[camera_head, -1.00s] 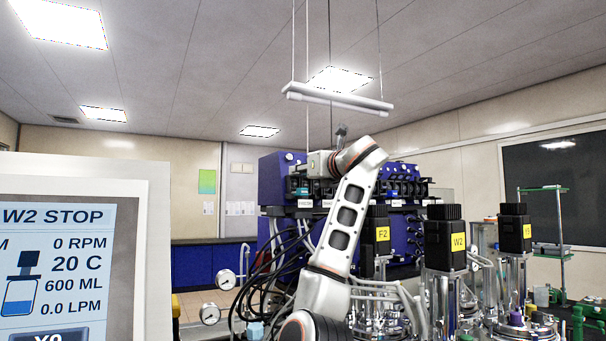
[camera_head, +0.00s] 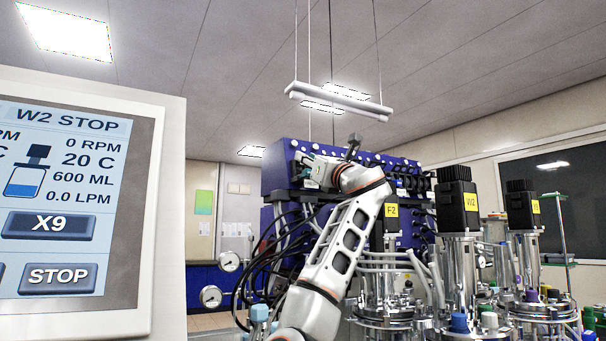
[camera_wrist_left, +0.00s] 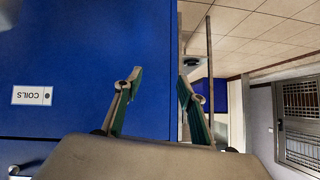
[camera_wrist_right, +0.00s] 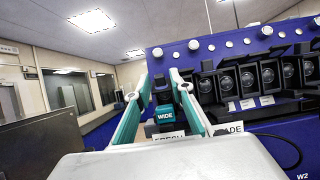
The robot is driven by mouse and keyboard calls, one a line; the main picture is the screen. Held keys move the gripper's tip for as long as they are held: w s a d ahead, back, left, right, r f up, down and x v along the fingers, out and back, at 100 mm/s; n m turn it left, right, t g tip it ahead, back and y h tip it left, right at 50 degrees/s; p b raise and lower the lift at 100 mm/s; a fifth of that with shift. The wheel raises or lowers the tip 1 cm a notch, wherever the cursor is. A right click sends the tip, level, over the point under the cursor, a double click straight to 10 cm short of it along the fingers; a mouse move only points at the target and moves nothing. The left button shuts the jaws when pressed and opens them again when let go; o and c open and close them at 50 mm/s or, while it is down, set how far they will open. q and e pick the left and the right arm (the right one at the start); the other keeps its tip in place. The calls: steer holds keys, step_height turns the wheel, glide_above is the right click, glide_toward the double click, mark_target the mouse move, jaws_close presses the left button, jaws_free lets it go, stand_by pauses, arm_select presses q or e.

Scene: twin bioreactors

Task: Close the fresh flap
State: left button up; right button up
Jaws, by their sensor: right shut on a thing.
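My right gripper (camera_wrist_right: 161,84) is shut on a dark upright piece, the fresh flap (camera_wrist_right: 161,86), on the blue pump unit. Its green-padded fingers stand on either side of it. Below it are a teal block marked WIDE (camera_wrist_right: 166,115) and a partly covered FRESH label (camera_wrist_right: 169,139). In the head view my right arm reaches up to the unit's left end, and its wrist hides most of the flap there. The flap's exact angle cannot be told. My left gripper (camera_wrist_left: 157,88) is open and empty, before a blue cabinet (camera_wrist_left: 90,90) labelled COILS.
The blue pump unit (camera_head: 285,160) carries a row of black pump heads (camera_wrist_right: 248,78) right of the gripper. Black cables hang below it. Steel reactors with motors marked F2 (camera_head: 391,211) and W2 (camera_head: 457,205) stand close right of my arm. A control screen (camera_head: 66,210) fills the left.

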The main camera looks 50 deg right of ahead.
steer(key=shift+f+b, duration=0.15)
steer(key=shift+b, duration=0.4)
steer(key=shift+s+r+t, duration=0.15)
steer(key=shift+r+t, duration=0.05)
steer(key=shift+t, duration=0.1)
steer(key=o, duration=0.8)
steer(key=shift+f, duration=0.1)
steer(key=shift+s+a+f, duration=0.1)
steer(key=shift+s+f, duration=0.2)
steer(key=shift+s, duration=0.15)
steer(key=v, duration=1.1)
steer(key=shift+r, duration=0.15)
